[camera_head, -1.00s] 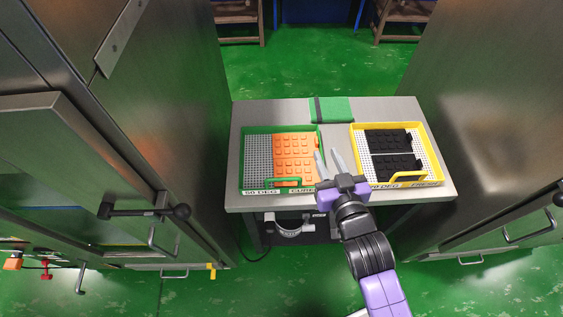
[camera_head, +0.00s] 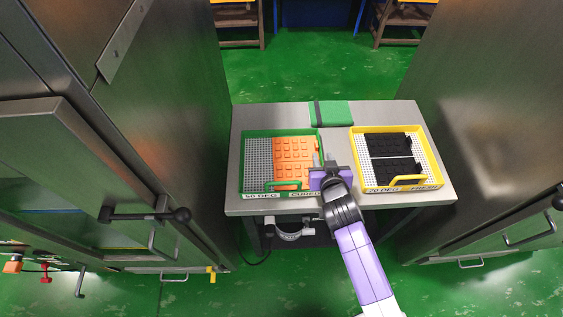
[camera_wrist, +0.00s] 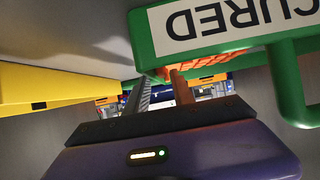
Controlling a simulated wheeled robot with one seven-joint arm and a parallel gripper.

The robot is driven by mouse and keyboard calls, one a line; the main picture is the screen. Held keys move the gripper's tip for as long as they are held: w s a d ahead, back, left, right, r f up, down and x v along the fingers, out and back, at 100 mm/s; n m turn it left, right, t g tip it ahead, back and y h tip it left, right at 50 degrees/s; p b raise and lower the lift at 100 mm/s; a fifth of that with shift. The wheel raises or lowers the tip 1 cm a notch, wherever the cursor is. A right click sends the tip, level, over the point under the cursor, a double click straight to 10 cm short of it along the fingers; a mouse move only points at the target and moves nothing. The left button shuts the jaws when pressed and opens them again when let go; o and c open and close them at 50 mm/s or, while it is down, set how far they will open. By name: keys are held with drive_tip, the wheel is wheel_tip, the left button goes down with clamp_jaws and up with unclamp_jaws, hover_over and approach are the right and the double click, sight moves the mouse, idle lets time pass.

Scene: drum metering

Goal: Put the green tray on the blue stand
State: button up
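The green tray (camera_head: 268,133) lies on the steel table, with orange studded mats (camera_head: 294,158) on its right part and a label and handle on its front. Its labelled end and green handle (camera_wrist: 292,95) loom close in the wrist view. My gripper (camera_head: 324,160) is at the tray's right side, near the front corner. In the wrist view, its two fingers (camera_wrist: 160,85) are apart. I cannot tell whether the tray's side wall lies between them. I cannot make out a blue stand for certain.
A yellow tray (camera_head: 436,160) with black mats stands to the right on the table (camera_head: 238,206). A folded green cloth (camera_head: 334,113) lies at the back. Tall steel cabinets flank the table on both sides. Green floor is open behind it.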

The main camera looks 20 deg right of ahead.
drive_tip(key=shift+x, duration=0.9)
clamp_jaws()
drive_tip(key=shift+s+f, duration=0.1)
drive_tip(key=shift+s+a+f, duration=0.1)
drive_tip(key=shift+a+f, duration=0.1)
idle(0.4)
drive_tip(key=shift+r, duration=0.1)
